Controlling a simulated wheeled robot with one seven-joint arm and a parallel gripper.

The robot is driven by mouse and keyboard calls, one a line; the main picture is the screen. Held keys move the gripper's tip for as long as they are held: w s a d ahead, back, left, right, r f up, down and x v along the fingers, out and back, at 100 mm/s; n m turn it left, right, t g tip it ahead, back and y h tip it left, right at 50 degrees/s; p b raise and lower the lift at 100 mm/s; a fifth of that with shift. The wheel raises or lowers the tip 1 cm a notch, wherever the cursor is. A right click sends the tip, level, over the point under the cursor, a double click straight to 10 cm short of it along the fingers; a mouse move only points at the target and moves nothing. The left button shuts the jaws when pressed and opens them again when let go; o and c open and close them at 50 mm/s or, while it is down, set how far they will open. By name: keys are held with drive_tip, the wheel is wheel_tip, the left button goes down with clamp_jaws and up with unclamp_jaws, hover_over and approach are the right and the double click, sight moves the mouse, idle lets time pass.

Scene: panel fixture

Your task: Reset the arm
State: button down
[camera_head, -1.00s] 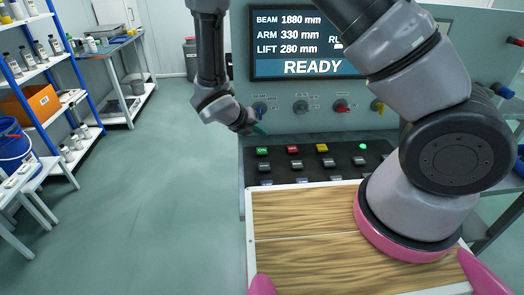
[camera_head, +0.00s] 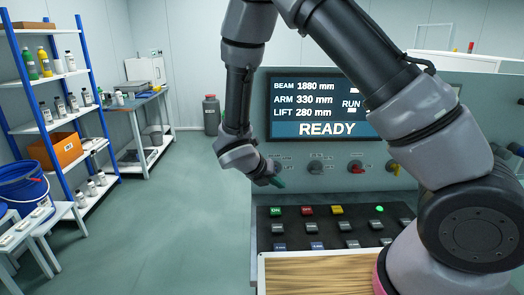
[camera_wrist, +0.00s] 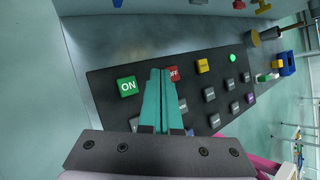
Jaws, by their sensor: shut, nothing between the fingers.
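My arm reaches over the panel fixture (camera_head: 400,160) in the head view, bent down at its wrist. My gripper (camera_head: 277,181), with teal fingers, is shut and empty in front of the panel's left knobs. In the wrist view the closed fingers (camera_wrist: 160,75) overlap the view of the button deck, between the green ON button (camera_wrist: 127,86) and the partly covered red OFF button (camera_wrist: 174,72). Whether the tips touch anything cannot be told. The display (camera_head: 315,108) reads BEAM 1880 mm, ARM 330 mm, LIFT 280 mm and READY.
The black button deck (camera_head: 268,232) has several grey buttons, a yellow button (camera_head: 337,210) and a lit green lamp (camera_head: 379,209). Knobs, one red (camera_head: 356,167), line the panel above. A blue-framed shelf (camera_head: 84,95) and workbench (camera_head: 140,100) stand left. The floor between is clear.

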drive_tip(key=s+d+r+m+g+y, duration=0.2)
drive_tip(key=d+r+m, duration=0.5)
drive_tip(key=r+m, duration=0.35)
drive_tip(key=s+d+r+m+g+y, duration=0.1)
drive_tip(key=s+d+r+m+y, duration=0.1)
drive_tip(key=d+r+m, duration=0.7)
drive_tip(key=s+d+r+m+t+y, duration=0.1)
drive_tip(key=s+r+m+t+y, duration=0.1)
drive_tip(key=s+r+m, duration=0.3)
drive_tip(key=s+d+r+m+t+y, duration=0.1)
drive_tip(key=s+r+m+t+y, duration=0.1)
drive_tip(key=s+r+m, duration=0.4)
wheel_tip(320, 180, up, 5)
drive_tip(key=m, duration=0.7)
drive_tip(key=shift+t+y, duration=0.3)
drive_tip(key=shift+y, duration=0.1)
drive_tip(key=shift+s, duration=0.1)
